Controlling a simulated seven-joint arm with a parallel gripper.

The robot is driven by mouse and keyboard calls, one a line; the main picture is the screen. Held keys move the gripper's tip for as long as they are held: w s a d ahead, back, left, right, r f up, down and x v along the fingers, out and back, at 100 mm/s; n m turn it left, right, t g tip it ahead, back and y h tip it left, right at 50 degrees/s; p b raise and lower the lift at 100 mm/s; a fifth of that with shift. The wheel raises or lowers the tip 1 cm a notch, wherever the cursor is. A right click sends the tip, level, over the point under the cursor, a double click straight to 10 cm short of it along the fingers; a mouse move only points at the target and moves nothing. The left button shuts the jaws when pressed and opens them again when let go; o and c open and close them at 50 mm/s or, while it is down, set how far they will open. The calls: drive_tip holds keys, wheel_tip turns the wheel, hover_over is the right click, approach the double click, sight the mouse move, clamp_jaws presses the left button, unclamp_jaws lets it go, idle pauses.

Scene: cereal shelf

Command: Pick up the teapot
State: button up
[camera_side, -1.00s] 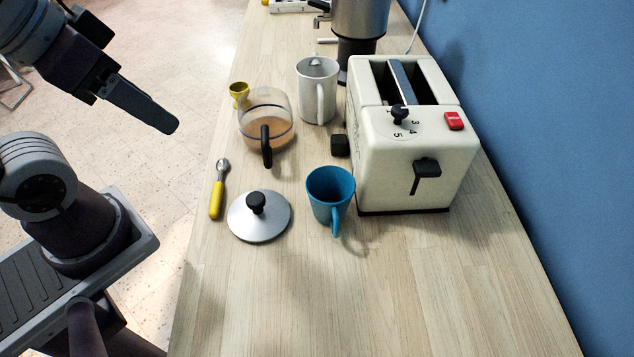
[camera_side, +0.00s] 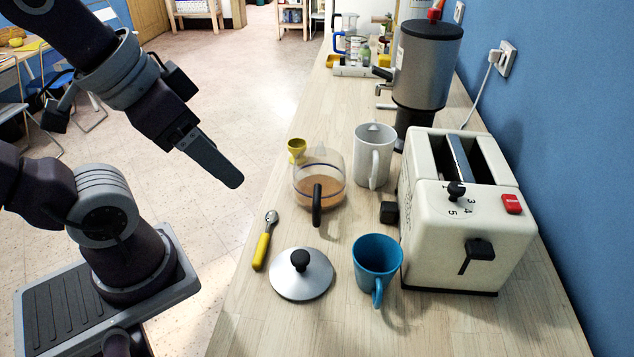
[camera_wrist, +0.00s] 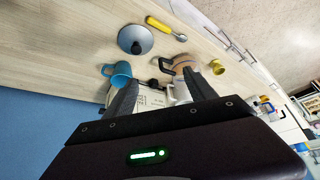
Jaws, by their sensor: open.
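The likely teapot is a clear glass pot (camera_side: 320,184) with brown liquid and a black handle (camera_side: 317,204), upright on the wooden counter. It also shows in the wrist view (camera_wrist: 183,62), partly hidden behind a finger. A silver lid (camera_side: 301,275) with a black knob lies apart on the counter, nearer the camera. My gripper (camera_side: 222,168) is open and empty, above and left of the pot, out past the counter's left edge. Both fingers show in the wrist view (camera_wrist: 160,95) with a wide gap.
A blue mug (camera_side: 377,262) and cream toaster (camera_side: 465,215) stand right of the lid. A white mug (camera_side: 373,155) stands right of the pot; a small yellow cup (camera_side: 297,148) is behind it. A yellow-handled spoon (camera_side: 263,245) lies left. The near counter (camera_side: 400,335) is clear.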

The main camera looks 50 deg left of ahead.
drive_tip(key=o, duration=0.4)
wheel_tip(320, 180, up, 4)
drive_tip(key=m+g, duration=0.6)
drive_tip(key=m, duration=0.2)
hover_over(317, 209)
drive_tip(key=w+a, duration=0.3)
drive_tip(key=f, duration=1.7)
drive_tip(key=s+f, duration=0.1)
drive_tip(key=f, duration=0.7)
drive_tip(key=shift+d+f, duration=0.2)
drive_tip(key=shift+f, duration=0.2)
